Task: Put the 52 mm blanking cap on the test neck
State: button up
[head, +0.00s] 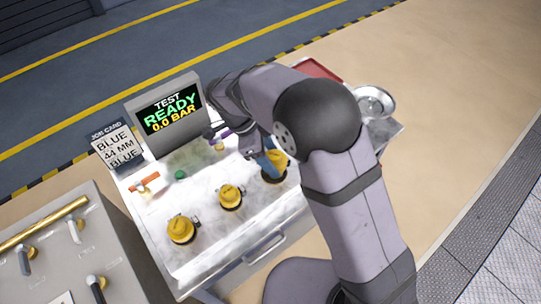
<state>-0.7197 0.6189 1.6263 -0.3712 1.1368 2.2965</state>
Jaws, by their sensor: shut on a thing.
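Three yellow blanking caps with dark parts at their sides stand in a slanting row on the pale bench top: a near-left one (181,229), a middle one (230,196) and a far-right one (277,168). Any size marks on them are too small to read. My gripper (267,164) is at the far-right cap and shut on it; the fingers are partly hidden and small. I cannot tell whether this cap is clear of the bench. I cannot pick out the test neck for certain; my arm hides part of the bench.
A display (172,112) reads "TEST READY 0.0 BAR". A job card (117,148) reads "BLUE 44 MM BLUE". An orange-handled item (145,184), a small green item (180,174) and a purple item (222,133) are on the bench. A metal bowl (373,101) and red tray (320,69) are behind my arm.

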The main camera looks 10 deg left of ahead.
jog(key=shift+f+b, duration=1.15)
jog(key=shift+f, duration=0.25)
dwell(0.4)
jog(key=o, duration=1.1)
jog(key=shift+r, duration=0.15)
jog(key=b+v, duration=0.2)
jog(key=v, duration=0.5)
